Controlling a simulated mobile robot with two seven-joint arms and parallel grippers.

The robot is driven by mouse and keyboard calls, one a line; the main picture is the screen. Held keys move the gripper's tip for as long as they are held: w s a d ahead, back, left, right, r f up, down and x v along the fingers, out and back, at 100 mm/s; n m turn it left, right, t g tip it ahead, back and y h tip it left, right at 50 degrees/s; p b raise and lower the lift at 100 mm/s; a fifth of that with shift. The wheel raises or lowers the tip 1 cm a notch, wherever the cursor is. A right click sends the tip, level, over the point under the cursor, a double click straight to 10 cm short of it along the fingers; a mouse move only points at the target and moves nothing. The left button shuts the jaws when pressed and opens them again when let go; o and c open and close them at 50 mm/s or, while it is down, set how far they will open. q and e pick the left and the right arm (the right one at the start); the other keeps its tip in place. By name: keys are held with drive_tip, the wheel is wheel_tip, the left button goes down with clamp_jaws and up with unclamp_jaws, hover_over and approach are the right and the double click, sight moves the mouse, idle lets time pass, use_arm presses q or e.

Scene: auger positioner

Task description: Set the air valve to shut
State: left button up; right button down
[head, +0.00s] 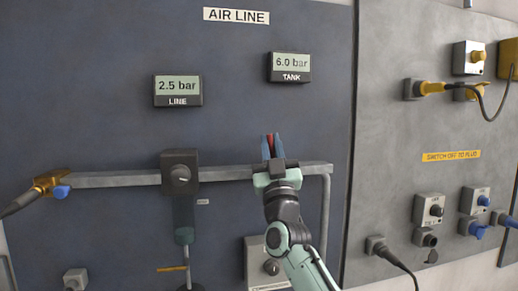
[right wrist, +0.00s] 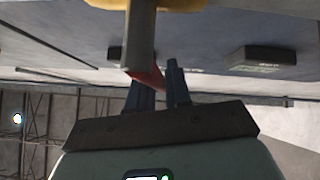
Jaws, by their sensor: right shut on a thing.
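The air valve's red handle (head: 270,143) shows between the fingers of my right gripper (head: 272,142), just above the grey horizontal pipe (head: 225,175) on the AIR LINE panel. The right gripper is shut on it. In the right wrist view a red piece of the handle (right wrist: 150,78) shows beside the fingers of the right gripper (right wrist: 158,70), under the pipe (right wrist: 138,40). My gripper and wrist hide the valve body in the head view, so I cannot tell the handle's exact angle. My left gripper is not in view.
The LINE display (head: 178,90) reads 2.5 bar and the TANK display (head: 290,67) reads 6.0 bar. A dark block (head: 180,173) sits on the pipe. A brass coupling with a blue lever (head: 50,185) ends the pipe at left. Sockets and plugs (head: 430,208) fill the right panel.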

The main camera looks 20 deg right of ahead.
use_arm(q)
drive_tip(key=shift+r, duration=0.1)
use_arm(e)
drive_tip(key=shift+s+d+m+g+h, duration=0.1)
drive_tip(key=shift+d+m+g+h, duration=0.25)
drive_tip(key=shift+m+h, duration=0.6)
drive_tip(key=shift+d+m+g+h, duration=0.2)
drive_tip(key=shift+m+g+h, duration=0.15)
drive_tip(key=shift+m+h, duration=0.55)
drive_tip(key=c, duration=1.1)
unclamp_jaws()
drive_tip(key=shift+c, duration=0.2)
drive_tip(key=shift+s+f+b, duration=0.15)
drive_tip(key=shift+f+b, duration=0.05)
drive_tip(key=shift+b, duration=0.1)
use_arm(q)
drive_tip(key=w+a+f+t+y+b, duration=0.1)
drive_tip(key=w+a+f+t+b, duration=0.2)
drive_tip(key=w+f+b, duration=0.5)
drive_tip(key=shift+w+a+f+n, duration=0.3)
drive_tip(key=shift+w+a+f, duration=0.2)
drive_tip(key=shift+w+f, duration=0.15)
use_arm(e)
drive_tip(key=v, duration=1.3)
